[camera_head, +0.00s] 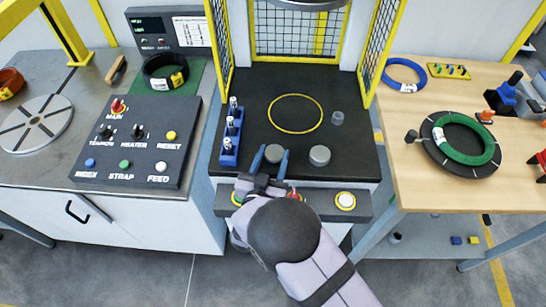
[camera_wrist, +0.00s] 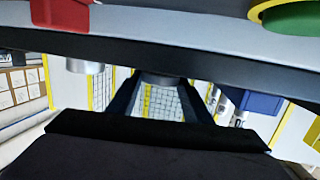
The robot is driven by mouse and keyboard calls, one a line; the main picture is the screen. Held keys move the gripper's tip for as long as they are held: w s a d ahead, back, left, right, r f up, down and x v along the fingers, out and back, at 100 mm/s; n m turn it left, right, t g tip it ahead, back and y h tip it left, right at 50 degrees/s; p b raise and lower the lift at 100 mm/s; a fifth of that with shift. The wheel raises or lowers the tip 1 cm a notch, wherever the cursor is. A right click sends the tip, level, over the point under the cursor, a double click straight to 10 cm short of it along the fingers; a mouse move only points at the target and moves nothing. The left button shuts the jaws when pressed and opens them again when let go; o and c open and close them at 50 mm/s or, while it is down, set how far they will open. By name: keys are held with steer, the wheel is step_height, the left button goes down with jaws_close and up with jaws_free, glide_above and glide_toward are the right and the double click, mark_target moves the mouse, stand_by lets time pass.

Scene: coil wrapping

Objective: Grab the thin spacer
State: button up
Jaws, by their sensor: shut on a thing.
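A grey round disc (camera_head: 273,153), which I take for the thin spacer, is between the blue fingers of my gripper (camera_head: 271,157) in the head view, near the front of the dark work surface. My gripper is shut on it. In the wrist view the disc (camera_wrist: 158,80) shows between the two dark fingers (camera_wrist: 160,98). The frames do not show clearly whether the disc touches the surface. A second grey cylinder (camera_head: 320,155) stands apart to the right; it also shows in the wrist view (camera_wrist: 85,67).
A blue rack with several pegs (camera_head: 230,135) stands left of my gripper. A small dark cylinder (camera_head: 337,118) stands behind right, near a yellow ring (camera_head: 295,113). Yellow-framed mesh guards (camera_head: 384,45) flank the surface. A button panel (camera_head: 325,203) runs along the front.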

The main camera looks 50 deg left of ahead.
mark_target(273, 158)
step_height(273, 158, up, 9)
steer(key=shift+r+b, duration=0.15)
steer(key=shift+b, duration=0.6)
